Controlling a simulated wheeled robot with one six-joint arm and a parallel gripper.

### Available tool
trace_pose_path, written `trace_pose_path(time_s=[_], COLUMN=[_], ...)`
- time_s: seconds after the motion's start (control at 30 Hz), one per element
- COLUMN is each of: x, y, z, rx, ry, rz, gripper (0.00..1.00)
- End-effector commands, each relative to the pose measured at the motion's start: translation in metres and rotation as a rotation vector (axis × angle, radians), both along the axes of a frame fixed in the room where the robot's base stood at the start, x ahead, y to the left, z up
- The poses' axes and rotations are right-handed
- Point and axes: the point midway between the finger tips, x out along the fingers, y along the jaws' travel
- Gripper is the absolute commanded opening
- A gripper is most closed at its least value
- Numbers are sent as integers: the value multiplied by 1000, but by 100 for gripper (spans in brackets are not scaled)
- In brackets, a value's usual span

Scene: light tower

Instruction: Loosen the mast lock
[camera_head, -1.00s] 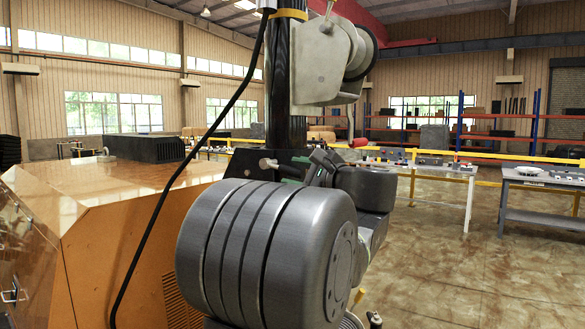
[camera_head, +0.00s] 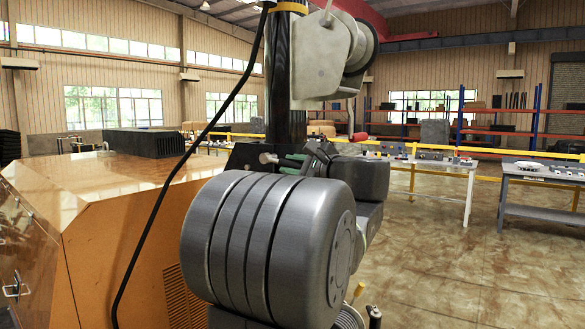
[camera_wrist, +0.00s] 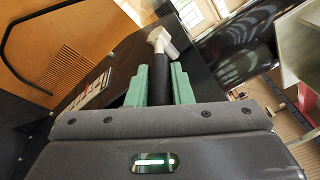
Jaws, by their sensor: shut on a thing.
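The mast lock's black handle (camera_wrist: 160,80) with a pale grey end (camera_wrist: 162,40) shows in the wrist view, in front of a dark panel. My gripper (camera_wrist: 160,74) is shut on the black handle, with a green finger along each side of it. In the head view, my gripper (camera_head: 292,161) is at the foot of the black mast (camera_head: 285,118), and the lock's pale end (camera_head: 267,158) sticks out to its left. My wrist and arm hide most of the lock in the head view.
An orange cabinet (camera_head: 110,210) stands at the left, with a black cable (camera_head: 165,185) hanging in front. A grey winch (camera_head: 325,65) with a red-gripped crank (camera_head: 358,137) is on the mast above my gripper. Workbenches (camera_head: 540,180) and open floor lie to the right.

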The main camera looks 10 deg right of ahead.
Motion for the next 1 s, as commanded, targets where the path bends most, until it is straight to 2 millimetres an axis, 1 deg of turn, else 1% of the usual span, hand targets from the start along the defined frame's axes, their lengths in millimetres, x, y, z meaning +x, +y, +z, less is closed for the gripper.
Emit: trace_pose_path(time_s=[0.27,0.63,0.67,0.73,0.77,1.0], x=[-1,-1,-1,-1,-1,-1], y=[-1,-1,0,-1,0,-1], z=[10,11,11,11,11,11], rx=[-81,-90,-90,-90,-90,-88], ry=[75,88,87,87,87,87], rz=[0,-2,-1,-1,-1,-1], gripper=[0,0,26,40,41,41])
